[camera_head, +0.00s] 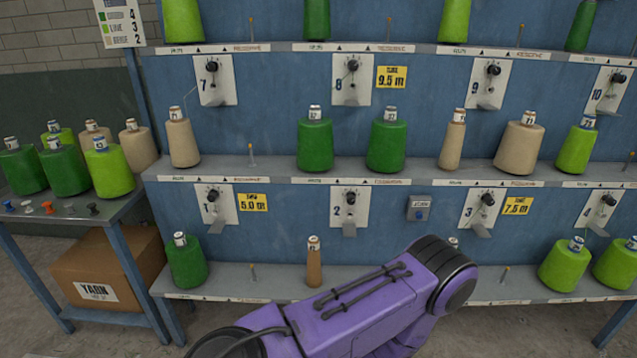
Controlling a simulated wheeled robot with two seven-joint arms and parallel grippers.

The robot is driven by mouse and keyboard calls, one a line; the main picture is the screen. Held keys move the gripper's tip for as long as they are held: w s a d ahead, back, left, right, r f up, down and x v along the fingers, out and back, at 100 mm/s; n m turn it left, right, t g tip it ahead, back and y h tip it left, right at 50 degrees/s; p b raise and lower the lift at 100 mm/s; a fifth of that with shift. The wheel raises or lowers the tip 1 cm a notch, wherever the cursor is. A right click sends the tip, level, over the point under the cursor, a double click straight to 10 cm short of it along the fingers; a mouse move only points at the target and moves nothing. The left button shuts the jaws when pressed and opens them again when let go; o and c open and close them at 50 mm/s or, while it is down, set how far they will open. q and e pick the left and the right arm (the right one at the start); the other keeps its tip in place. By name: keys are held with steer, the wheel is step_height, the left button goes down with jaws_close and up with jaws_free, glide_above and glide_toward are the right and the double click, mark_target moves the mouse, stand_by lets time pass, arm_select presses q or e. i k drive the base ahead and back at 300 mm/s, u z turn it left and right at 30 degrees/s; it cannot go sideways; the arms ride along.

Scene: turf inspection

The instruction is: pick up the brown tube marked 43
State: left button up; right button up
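A slim brown tube (314,266) with a pale label at its top stands upright on the lower shelf, left of centre, below the holder marked 2. I cannot read its number for sure. Another label top (453,242) shows just behind my purple arm, right of centre; the body under it is hidden. My purple arm crosses the bottom middle, in front of the lower shelf. Neither of my grippers is in view.
The blue rack's middle shelf (225,170) bears green and beige yarn cones. Lime cones (564,266) stand at the lower right, a dark green cone (186,262) at the lower left. A side table (85,211) holds more cones; a yarn box (110,275) sits under it.

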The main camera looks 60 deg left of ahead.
mark_target(313, 280)
steer(key=u, duration=0.6)
steer(key=i, duration=0.65)
steer(key=u, duration=0.75)
